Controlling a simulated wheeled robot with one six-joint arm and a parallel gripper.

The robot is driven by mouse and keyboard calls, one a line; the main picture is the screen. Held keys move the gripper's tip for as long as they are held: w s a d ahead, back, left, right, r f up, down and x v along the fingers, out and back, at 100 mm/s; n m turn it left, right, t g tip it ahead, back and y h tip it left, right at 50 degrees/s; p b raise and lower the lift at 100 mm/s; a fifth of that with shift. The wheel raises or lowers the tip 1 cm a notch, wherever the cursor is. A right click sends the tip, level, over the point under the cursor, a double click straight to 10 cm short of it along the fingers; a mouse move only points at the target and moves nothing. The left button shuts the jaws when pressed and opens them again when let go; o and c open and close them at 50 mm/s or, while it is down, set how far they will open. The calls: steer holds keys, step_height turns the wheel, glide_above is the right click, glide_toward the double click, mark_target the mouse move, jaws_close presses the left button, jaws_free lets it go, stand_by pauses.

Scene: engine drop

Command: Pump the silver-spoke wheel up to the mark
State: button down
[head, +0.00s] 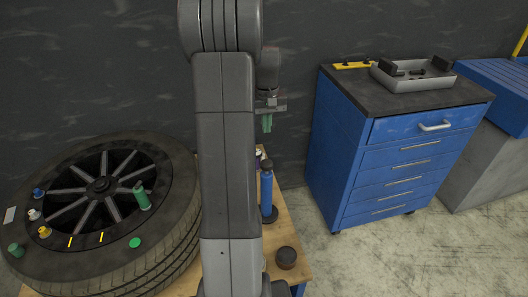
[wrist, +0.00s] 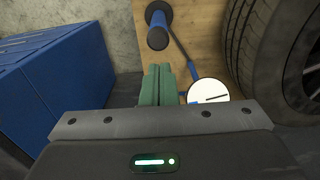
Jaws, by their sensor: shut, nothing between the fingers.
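The wheel (head: 103,185) lies flat at the left of the head view, with grey spokes over a black hub. Its tire (wrist: 265,50) fills the right of the wrist view. A blue upright pump (head: 267,190) stands on the wooden bench, partly behind my arm; it also shows in the wrist view (wrist: 158,30). A white round gauge (wrist: 208,92) with a dark needle and a blue patch is joined to it by a thin dark line. My gripper (head: 266,123) has green fingers, which are together and empty (wrist: 165,82), above the bench near the pump and gauge.
Several coloured caps and a green cylinder (head: 141,195) sit on the wheel, with two yellow marks. A dark round piece (head: 286,258) lies on the bench (head: 295,240). A blue drawer cabinet (head: 400,150) bearing a grey tray (head: 412,82) stands right, across open floor.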

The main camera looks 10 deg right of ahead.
mark_target(266, 162)
steer(key=shift+w+d+f, duration=0.15)
steer(key=shift+w, duration=0.3)
steer(key=shift+w+d+f, duration=0.1)
steer(key=shift+w, duration=0.35)
step_height(266, 162, down, 14)
steer(key=shift+f+p, duration=0.1)
steer(key=shift+p, duration=0.55)
step_height(266, 162, down, 4)
steer(key=b, duration=0.2)
steer(key=shift+r+b, duration=0.2)
steer(key=shift+b, duration=0.2)
steer(key=shift+s, duration=0.15)
